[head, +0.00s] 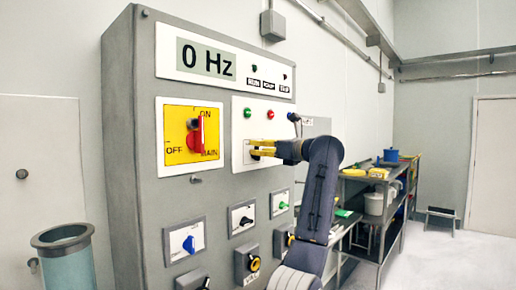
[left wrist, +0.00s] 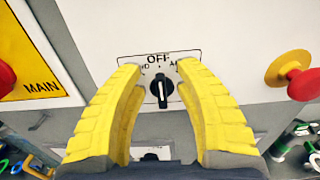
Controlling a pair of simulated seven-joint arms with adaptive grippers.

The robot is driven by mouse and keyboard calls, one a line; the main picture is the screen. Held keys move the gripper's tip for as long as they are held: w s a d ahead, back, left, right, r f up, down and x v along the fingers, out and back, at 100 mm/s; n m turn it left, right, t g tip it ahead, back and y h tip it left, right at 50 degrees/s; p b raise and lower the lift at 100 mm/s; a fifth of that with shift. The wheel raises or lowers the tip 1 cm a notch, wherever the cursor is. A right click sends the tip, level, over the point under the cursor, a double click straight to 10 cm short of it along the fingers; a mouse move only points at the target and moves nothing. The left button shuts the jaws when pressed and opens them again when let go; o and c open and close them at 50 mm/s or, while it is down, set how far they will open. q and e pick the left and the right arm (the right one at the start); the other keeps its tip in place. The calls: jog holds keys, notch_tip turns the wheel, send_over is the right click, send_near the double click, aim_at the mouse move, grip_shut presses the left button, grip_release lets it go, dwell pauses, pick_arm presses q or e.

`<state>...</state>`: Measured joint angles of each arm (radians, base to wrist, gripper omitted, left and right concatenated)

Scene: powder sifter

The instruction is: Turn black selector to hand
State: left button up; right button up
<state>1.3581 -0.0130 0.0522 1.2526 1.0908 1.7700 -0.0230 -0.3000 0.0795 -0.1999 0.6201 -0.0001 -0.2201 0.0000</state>
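The black selector (left wrist: 162,90) sits on a white plate in the left wrist view, its pointer upright toward the OFF mark. Part of a word ending in D shows at its left and a word starting with A at its right; the fingers hide the rest. My left gripper (left wrist: 158,88) is open, its yellow fingers on either side of the selector, with gaps to the knob. In the head view my left gripper (head: 262,148) is at the selector's plate (head: 247,157) and mostly covers the knob. My right gripper is not in view.
The red main switch (head: 196,137) on a yellow plate is left of the gripper. A red mushroom button (left wrist: 303,84) stands out at the right. Other selectors, blue (head: 188,244), black (head: 245,221) and green (head: 282,205), lie below. The display reads 0 Hz.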

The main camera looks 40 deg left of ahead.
pick_arm(q)
jog(key=shift+a, duration=0.55)
jog(key=shift+c, duration=0.2)
grip_shut()
